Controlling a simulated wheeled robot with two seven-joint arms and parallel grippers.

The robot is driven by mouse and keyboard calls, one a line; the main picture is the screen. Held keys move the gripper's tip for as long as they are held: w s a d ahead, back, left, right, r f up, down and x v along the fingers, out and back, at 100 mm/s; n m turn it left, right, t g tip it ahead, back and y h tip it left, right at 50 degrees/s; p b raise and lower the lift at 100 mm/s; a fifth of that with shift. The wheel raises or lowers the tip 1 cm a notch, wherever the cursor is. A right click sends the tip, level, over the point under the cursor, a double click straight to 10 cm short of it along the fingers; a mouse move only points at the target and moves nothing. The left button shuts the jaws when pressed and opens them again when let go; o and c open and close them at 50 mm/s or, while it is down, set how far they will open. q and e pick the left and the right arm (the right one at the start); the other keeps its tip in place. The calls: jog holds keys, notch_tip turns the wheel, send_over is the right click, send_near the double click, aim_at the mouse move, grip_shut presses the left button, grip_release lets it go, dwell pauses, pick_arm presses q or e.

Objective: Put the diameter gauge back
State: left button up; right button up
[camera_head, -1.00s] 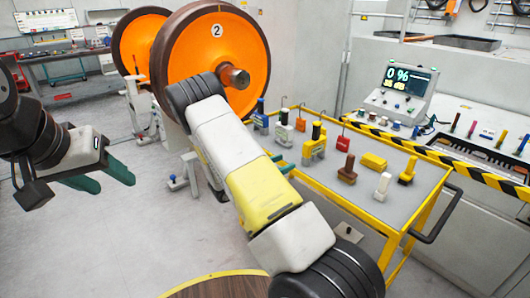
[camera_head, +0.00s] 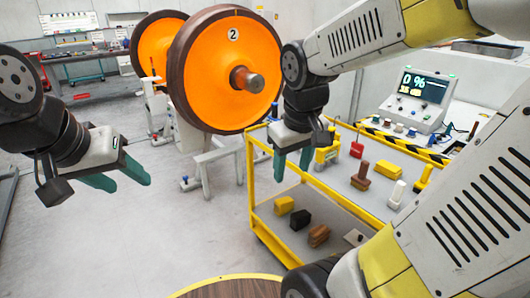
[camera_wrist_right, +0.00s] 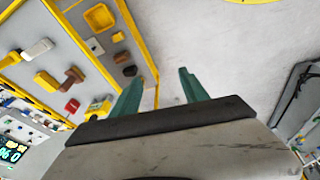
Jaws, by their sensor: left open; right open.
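A yellow gauge-like tool with a dark top (camera_head: 326,155), which may be the diameter gauge, stands on the cart's top (camera_head: 345,190), partly hidden by my right gripper. In the right wrist view, a yellow tool (camera_wrist_right: 98,108) stands near the cart's edge, left of the fingers. My right gripper (camera_head: 292,166) is open and empty, fingers pointing down, over the cart's left edge; its fingers also show in the wrist view (camera_wrist_right: 163,82). My left gripper (camera_head: 130,182) is open and empty over the floor at the left, away from the cart.
A red block (camera_head: 356,150), a brown stamp-like tool (camera_head: 361,177) and a white tool (camera_head: 397,194) stand on the cart. Dark and yellow blocks (camera_head: 299,219) lie on its lower shelf. The orange wheel (camera_head: 222,80) stands behind; a display console (camera_head: 412,98) is at right.

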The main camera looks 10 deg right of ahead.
jog(key=s+a+r+m+t+y, duration=0.2)
jog(key=s+a+r+t, duration=0.1)
jog(key=s+a+r, duration=0.1)
jog(key=shift+a+r, duration=0.35)
jog(key=shift+r, duration=0.2)
dwell(0.7)
